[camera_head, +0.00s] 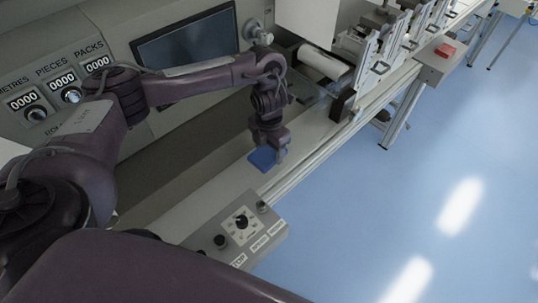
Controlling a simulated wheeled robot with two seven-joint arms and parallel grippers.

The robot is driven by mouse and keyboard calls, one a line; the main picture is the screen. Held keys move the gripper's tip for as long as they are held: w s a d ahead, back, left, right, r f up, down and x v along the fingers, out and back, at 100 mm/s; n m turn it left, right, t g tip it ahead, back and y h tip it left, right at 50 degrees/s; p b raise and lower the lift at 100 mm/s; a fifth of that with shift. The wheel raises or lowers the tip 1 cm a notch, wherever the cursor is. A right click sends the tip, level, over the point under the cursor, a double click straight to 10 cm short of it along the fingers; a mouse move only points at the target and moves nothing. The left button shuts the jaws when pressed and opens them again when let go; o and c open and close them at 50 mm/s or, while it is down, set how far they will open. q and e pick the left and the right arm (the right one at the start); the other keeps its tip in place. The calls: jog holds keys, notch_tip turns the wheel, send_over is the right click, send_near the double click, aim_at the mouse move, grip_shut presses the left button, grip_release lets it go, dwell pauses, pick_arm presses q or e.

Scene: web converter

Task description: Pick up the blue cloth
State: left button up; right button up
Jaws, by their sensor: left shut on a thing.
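The blue cloth (262,160) is a small flat blue piece at the edge of the machine's grey ledge. My left gripper (270,150) points down directly over it, with its fingertips at the cloth. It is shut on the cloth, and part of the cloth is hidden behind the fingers. I cannot tell whether the cloth is lifted off the ledge. My right gripper is not in view.
A control box (238,230) with knobs stands on the ledge nearer to me. Behind the arm are a dark screen (186,42) and counters. A white roll (322,62) and machine parts lie beyond the gripper. Blue floor (400,200) is open at right.

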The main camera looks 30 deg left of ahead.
aim_at(269, 151)
pick_arm(q)
notch_tip(269, 151, up, 15)
jog(key=p, duration=0.1)
jog(key=shift+f+p, duration=0.15)
jog(key=shift+p, duration=0.25)
